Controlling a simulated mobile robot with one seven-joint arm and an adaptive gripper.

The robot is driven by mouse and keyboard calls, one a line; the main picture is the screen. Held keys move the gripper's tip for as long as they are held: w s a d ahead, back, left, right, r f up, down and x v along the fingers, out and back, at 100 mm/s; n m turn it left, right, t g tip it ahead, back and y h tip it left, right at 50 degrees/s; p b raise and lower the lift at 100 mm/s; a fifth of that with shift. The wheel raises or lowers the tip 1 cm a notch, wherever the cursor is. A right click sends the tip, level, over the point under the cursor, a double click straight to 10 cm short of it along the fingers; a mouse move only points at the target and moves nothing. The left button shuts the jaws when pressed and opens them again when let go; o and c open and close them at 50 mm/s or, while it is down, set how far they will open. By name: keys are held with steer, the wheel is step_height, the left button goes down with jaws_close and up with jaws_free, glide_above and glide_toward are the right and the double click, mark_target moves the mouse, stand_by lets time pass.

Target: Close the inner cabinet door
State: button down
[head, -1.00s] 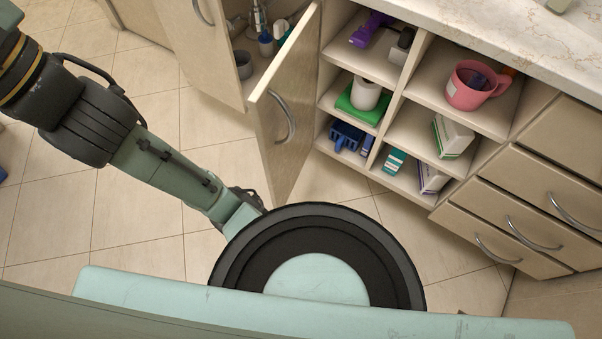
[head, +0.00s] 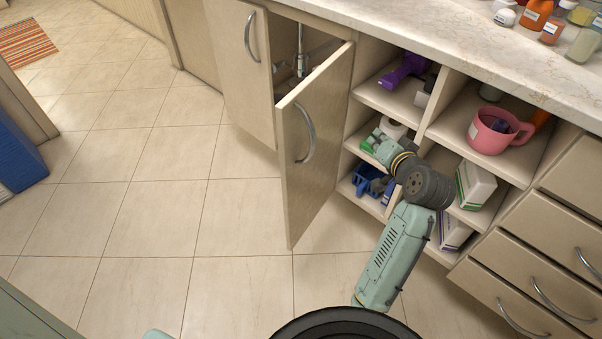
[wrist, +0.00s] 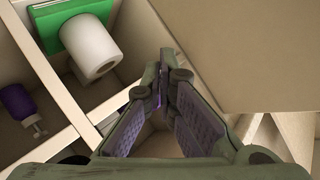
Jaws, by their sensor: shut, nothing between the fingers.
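The inner cabinet door (head: 308,165) is the beige panel beside the open shelves in the head view. It stands ajar, swung outward, with its curved metal handle (head: 305,132) on the face toward the shelves. The cabinet interior shows above it. My arm reaches up to the right of the door, in front of the shelves. My gripper (wrist: 161,85) is shut and empty in the wrist view. A plain beige panel (wrist: 235,50), likely the door, fills the upper right there; I cannot tell whether the fingers touch it. The fingertips are hard to make out in the head view.
Another cabinet door (head: 238,75) stands to the left. The shelves hold a pink mug (head: 490,135), a purple item (head: 405,70) and a white roll, clear in the wrist view (wrist: 92,47). Drawers (head: 545,250) are at right. The floor left of the door is clear.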

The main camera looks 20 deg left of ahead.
steer(key=s+a+f+m+g+y, duration=0.1)
steer(key=s+a+f+g+y, duration=0.1)
steer(key=s+f+g+y, duration=0.4)
steer(key=g+y, duration=0.2)
steer(key=y, duration=0.3)
glide_toward(289, 169)
steer(key=a+b, duration=0.2)
steer(key=a, duration=0.1)
steer(key=a+b, duration=0.1)
steer(key=a, duration=0.1)
steer(key=shift+w+a+r, duration=0.25)
steer(key=shift+w, duration=0.15)
steer(key=shift+w+a+r, duration=0.1)
steer(key=shift+w+a, duration=0.05)
steer(key=shift+a, duration=0.55)
